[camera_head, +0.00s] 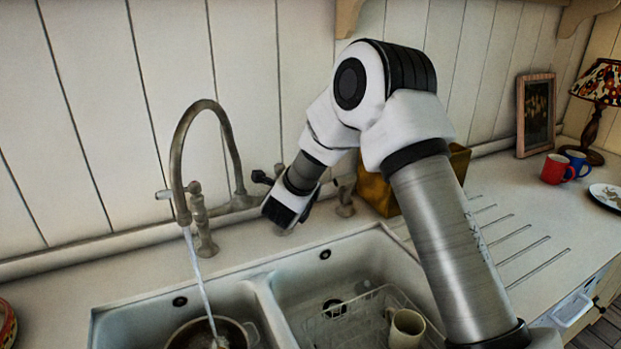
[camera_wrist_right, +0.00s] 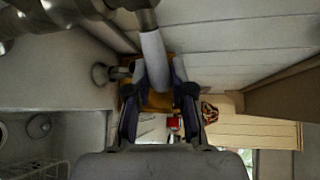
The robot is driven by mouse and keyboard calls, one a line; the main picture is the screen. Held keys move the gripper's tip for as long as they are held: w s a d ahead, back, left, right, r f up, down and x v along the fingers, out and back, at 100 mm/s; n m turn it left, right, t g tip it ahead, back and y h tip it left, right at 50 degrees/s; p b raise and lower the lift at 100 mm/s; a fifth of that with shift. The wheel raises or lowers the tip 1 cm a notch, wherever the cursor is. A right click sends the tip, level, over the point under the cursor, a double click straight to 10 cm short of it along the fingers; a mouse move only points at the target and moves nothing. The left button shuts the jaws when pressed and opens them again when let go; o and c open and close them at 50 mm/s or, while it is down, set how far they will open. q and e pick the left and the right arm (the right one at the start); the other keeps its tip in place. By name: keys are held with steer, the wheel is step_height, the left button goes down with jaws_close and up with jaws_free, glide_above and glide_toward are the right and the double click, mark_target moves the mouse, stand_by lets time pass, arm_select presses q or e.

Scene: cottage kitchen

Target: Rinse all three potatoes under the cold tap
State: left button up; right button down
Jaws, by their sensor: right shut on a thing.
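Water (camera_head: 201,285) runs from the curved tap (camera_head: 177,165) into a brown-lined pot (camera_head: 180,338) in the left basin. A pale shape lies in the pot under the stream; I cannot tell whether it is a potato. No potato shows clearly. My right gripper (camera_head: 279,212) is low behind the basins, to the right of the spout. In the right wrist view, my right gripper (camera_wrist_right: 160,98) is shut on a pale tap lever (camera_wrist_right: 154,58) that extends from a metal fitting at the top. Its contact is hidden in the head view. My left gripper is out of view.
The right basin holds a wire rack (camera_head: 340,325) with a beige mug (camera_head: 405,328). A brass-coloured box (camera_head: 378,193) stands behind my right arm. A red mug (camera_head: 556,169), a blue mug (camera_head: 576,163) and a plate (camera_head: 607,195) stand at right. The ridged drainboard is clear.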

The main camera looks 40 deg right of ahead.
steer(key=shift+s+a+r+m+g+h, duration=0.15)
steer(key=shift+a+m+g+h, duration=0.2)
steer(key=shift+m+g, duration=0.2)
steer(key=shift+s+a+m+g+h, duration=0.1)
steer(key=shift+a+m+g+h, duration=0.1)
steer(key=shift+m+g+h, duration=0.25)
steer(key=c, duration=1)
jaws_free()
steer(key=shift+d, duration=0.1)
steer(key=v, duration=1.2)
steer(key=shift+w, duration=0.15)
